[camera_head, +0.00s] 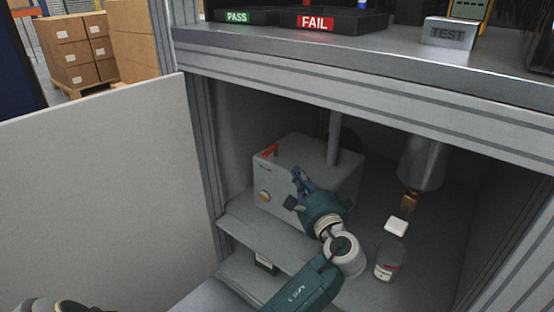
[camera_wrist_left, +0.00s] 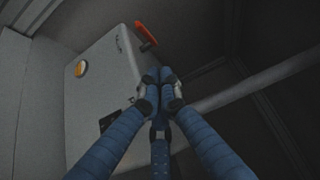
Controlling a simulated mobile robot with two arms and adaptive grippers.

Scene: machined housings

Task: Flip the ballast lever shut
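The ballast lever is a small orange-red bar (camera_head: 268,151) at the upper left of a pale grey box (camera_head: 290,147) inside the cabinet. In the left wrist view the lever (camera_wrist_left: 146,33) sticks out at a slant past the box edge. My left gripper (camera_head: 298,176) is in front of the box, to the right of and below the lever, apart from it. In the left wrist view its blue fingers (camera_wrist_left: 160,76) come together at the tips with nothing seen between them. My right gripper is not in view.
The box has a round orange-yellow button (camera_head: 264,196). A grey post (camera_head: 334,138) rises behind it. A white-capped bottle (camera_head: 391,252) stands to the right, below a hanging metal cylinder (camera_head: 421,163). A cabinet door (camera_head: 110,195) is open at left, and the worktop (camera_head: 380,60) overhangs the space.

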